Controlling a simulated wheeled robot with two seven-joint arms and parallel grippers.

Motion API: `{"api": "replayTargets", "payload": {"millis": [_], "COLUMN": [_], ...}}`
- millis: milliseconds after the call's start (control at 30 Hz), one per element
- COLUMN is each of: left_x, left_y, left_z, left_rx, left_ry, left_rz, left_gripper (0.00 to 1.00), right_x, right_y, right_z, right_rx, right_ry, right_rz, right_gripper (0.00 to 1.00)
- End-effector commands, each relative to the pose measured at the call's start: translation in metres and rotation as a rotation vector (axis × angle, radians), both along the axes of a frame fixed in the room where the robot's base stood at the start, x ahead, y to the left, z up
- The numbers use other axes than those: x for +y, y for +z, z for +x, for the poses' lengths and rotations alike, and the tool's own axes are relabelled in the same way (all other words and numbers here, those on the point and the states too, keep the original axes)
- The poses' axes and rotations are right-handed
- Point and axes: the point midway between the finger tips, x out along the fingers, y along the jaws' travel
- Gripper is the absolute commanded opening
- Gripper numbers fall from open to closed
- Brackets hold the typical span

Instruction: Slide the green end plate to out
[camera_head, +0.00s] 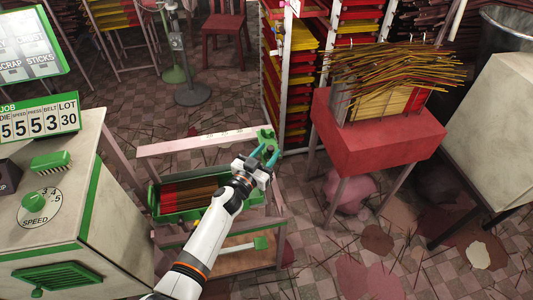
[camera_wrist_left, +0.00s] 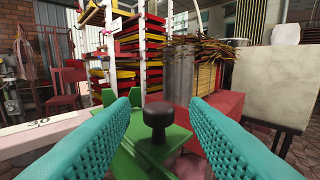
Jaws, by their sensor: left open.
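The green end plate (camera_head: 267,138) stands at the right end of the pale scale rail (camera_head: 200,140) on the cart. In the left wrist view the green end plate (camera_wrist_left: 148,160) carries a black knob (camera_wrist_left: 158,118). My left gripper (camera_head: 263,156) reaches in from the left, just in front of the plate. Its teal fingers (camera_wrist_left: 162,130) are open, one on each side of the knob as seen from the wrist. I cannot tell whether they touch it. My right gripper is out of view.
A green tray of incense sticks (camera_head: 188,195) lies on the cart under my arm. A red table (camera_head: 375,135) with a heap of sticks stands to the right. A rack of red and yellow trays (camera_head: 295,75) stands behind. The machine with the speed dial (camera_head: 45,205) is at left.

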Motion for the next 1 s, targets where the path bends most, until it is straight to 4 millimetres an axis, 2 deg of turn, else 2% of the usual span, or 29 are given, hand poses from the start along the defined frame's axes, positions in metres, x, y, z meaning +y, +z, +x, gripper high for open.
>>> {"api": "replayTargets", "payload": {"millis": [167, 500, 700, 1000], "left_x": [0.006, 0.038, 0.053, 0.058], "left_y": [0.0, -0.002, -0.001, 0.0], "left_z": [-0.008, -0.069, -0.096, -0.105], "left_rx": [0.001, 0.002, 0.001, 0.0], "left_ry": [0.002, -0.001, -0.001, -0.001], "left_rz": [0.003, 0.003, 0.002, -0.001], "left_gripper": [0.41, 0.41, 0.41, 0.41], "right_x": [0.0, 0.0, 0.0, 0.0], "right_y": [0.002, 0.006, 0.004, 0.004], "right_z": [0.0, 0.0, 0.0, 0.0], "right_rx": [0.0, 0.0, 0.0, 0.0], "right_ry": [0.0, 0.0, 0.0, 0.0], "right_rz": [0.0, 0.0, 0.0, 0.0], "right_gripper": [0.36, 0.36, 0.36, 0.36]}}
